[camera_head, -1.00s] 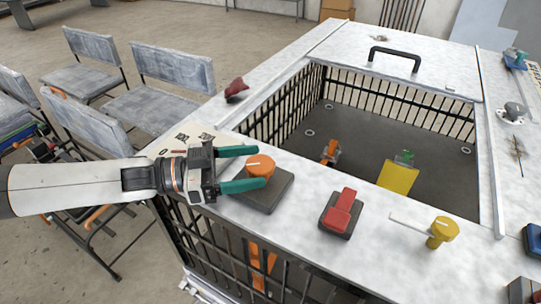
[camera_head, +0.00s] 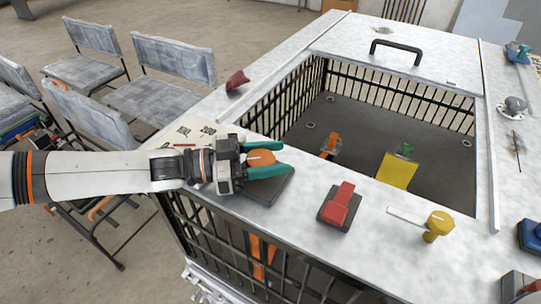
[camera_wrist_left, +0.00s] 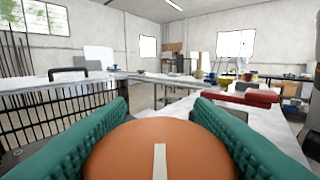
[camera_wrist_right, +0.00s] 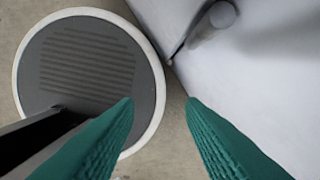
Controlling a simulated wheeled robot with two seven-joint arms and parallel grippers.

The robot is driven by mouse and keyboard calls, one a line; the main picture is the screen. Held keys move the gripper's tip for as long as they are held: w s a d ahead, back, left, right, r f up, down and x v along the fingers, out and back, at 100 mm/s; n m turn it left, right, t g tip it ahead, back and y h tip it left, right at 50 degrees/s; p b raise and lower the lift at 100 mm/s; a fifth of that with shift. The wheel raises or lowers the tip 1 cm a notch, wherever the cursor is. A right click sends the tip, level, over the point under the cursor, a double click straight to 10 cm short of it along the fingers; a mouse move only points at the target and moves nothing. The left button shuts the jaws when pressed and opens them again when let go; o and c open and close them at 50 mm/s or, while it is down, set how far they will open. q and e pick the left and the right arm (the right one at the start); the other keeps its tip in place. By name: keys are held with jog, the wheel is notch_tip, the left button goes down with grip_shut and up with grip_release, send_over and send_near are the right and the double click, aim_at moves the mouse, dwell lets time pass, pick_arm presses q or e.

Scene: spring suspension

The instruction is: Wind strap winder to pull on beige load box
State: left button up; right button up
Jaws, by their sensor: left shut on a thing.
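An orange round knob (camera_head: 262,157) with a white pointer line sits on a dark square base (camera_head: 268,190) at the near left corner of the white frame. My left gripper (camera_head: 270,160) has its teal fingers on either side of the knob and is shut on it. In the left wrist view the knob (camera_wrist_left: 160,150) fills the gap between the fingers, its white line pointing nearly straight ahead. My right gripper (camera_wrist_right: 160,100) shows only in the right wrist view, open with nothing between its fingers. I cannot make out a beige load box with certainty.
A red lever (camera_head: 340,205) and a yellow crank (camera_head: 437,226) stand right of the knob on the frame's near edge. In the barred well lie an orange part (camera_head: 330,145) and a yellow plate (camera_head: 397,171). A black handle (camera_head: 396,47) is at the back. Chairs (camera_head: 175,70) stand left.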

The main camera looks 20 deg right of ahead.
pick_arm(q)
jog(key=shift+m+g, duration=0.3)
jog(key=shift+g, duration=0.2)
jog(key=shift+m+g+y+b, duration=0.3)
jog(key=shift+m+g, duration=0.2)
jog(key=shift+g, duration=0.3)
jog(key=m+g+b, duration=0.1)
jog(key=m+g+y, duration=0.1)
jog(key=g, duration=0.1)
jog(key=shift+s+f+b, duration=0.2)
jog(key=shift+b, duration=0.2)
jog(key=m+g+y+b, duration=0.2)
jog(key=g, duration=0.1)
jog(key=m+g+y+b, duration=0.1)
jog(key=shift+s+a+m+g, duration=0.2)
jog(key=shift+s+m+g, duration=0.05)
jog(key=shift+m+g, duration=0.05)
jog(key=shift+s+a+r+m+g+y+b, duration=0.1)
jog(key=shift+a+r+m+g+y+b, duration=0.05)
jog(key=shift+m+g+y+b, duration=0.85)
jog(key=shift+r+y, duration=0.1)
jog(key=shift+y, duration=0.2)
jog(key=shift+g, duration=0.3)
jog(key=shift+r, duration=0.1)
jog(key=o, duration=1)
jog(key=shift+a, duration=0.1)
